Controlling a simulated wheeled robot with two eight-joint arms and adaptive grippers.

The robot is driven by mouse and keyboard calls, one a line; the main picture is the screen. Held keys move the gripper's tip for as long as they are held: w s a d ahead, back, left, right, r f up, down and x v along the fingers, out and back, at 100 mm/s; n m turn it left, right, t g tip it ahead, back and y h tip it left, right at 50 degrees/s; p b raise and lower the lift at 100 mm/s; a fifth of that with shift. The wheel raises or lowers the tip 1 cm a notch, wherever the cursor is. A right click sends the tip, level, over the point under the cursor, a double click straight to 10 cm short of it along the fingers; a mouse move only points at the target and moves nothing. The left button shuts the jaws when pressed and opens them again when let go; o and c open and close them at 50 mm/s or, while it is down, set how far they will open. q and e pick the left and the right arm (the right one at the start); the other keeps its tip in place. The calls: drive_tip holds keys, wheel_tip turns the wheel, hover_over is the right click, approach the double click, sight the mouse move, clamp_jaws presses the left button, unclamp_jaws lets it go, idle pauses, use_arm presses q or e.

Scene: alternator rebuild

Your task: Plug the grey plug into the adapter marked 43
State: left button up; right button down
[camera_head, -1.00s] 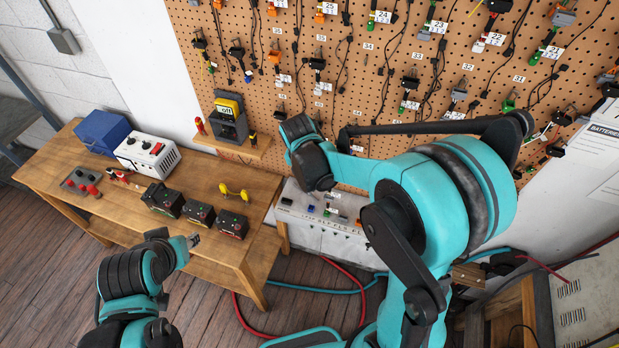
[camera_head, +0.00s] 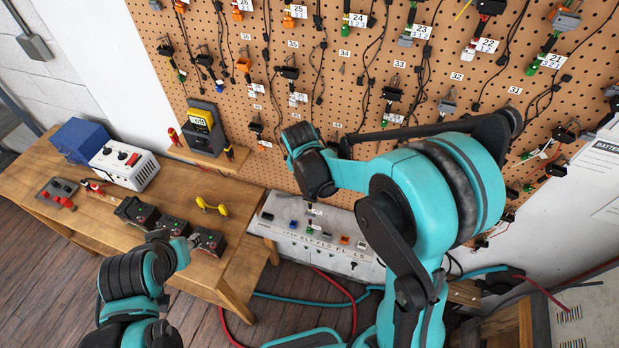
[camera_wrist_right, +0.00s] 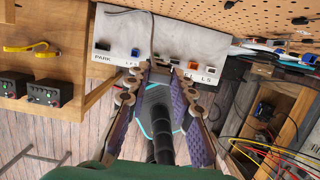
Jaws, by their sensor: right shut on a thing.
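My right gripper (camera_wrist_right: 165,68) shows in the right wrist view with its two purple-grey fingers closed together at the tips. A thin grey cable (camera_wrist_right: 151,30) runs up from beside the fingertips. The thing gripped is mostly hidden, and I cannot make out whether it is the grey plug. The adapter marked 43 cannot be picked out; the lower labels are too small to read. My left gripper (camera_head: 193,241) is low over the wooden bench's front edge, its finger gap unclear.
The pegboard (camera_head: 330,60) carries many adapters and hanging cables. A white box with coloured sockets (camera_head: 285,238) stands below it.

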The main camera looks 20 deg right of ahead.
drive_tip(key=shift+w+d+f, duration=0.1)
drive_tip(key=shift+d+f, duration=0.05)
drive_tip(key=shift+f, duration=0.05)
drive_tip(key=shift+a, duration=0.2)
drive_tip(key=shift+d+f, duration=0.1)
idle(0.4)
drive_tip(key=shift+b, duration=0.4)
drive_tip(key=shift+f+b, duration=0.65)
drive_tip(key=shift+b, duration=0.2)
idle(1.3)
drive_tip(key=c, duration=1.2)
unclamp_jaws()
